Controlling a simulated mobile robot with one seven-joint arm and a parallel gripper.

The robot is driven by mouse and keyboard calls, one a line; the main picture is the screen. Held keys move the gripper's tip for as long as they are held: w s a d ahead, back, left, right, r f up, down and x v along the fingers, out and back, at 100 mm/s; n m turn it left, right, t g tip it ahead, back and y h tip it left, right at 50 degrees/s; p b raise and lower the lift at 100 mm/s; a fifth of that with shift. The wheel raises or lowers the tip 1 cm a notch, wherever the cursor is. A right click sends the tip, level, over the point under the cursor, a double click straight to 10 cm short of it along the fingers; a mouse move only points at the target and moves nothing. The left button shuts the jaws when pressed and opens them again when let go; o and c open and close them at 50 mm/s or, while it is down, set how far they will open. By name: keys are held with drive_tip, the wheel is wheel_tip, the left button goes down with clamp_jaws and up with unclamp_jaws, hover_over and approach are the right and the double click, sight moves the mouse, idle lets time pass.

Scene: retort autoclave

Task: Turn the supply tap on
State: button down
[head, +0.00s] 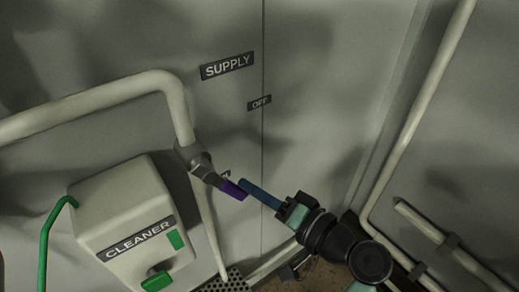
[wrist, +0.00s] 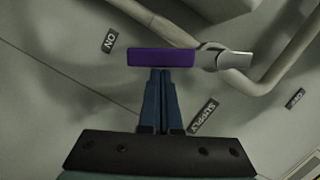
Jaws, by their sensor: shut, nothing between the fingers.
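The supply tap has a purple lever (head: 233,190) on a grey metal valve body (head: 198,160) at the end of a pale pipe. The lever points down and to the right in the head view. In the wrist view the purple lever (wrist: 161,57) lies across the picture, just beyond my fingertips. My gripper (head: 243,183) is shut and empty, its blue fingers (wrist: 161,74) together and their tips at the lever. I cannot tell whether they touch it.
The SUPPLY sign (head: 227,66) is on the grey wall above. A CLEANER box (head: 125,205) with green parts stands at the lower left. A bent pale pipe (head: 90,105) runs in from the left. Another pipe (head: 415,110) runs down the right wall. A perforated grate (head: 232,281) is below.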

drive_tip(key=shift+s+a+f+m+y, duration=0.5)
drive_tip(key=shift+a+f+m, duration=0.25)
drive_tip(key=shift+m, duration=0.45)
drive_tip(key=shift+s+a+f+m+t+y, duration=0.15)
drive_tip(key=shift+s+a+f+m, duration=0.25)
drive_tip(key=shift+m, duration=0.35)
drive_tip(key=shift+s+a+f+m+t+y, duration=0.15)
drive_tip(key=shift+a+m, duration=0.3)
drive_tip(key=shift+m, duration=0.3)
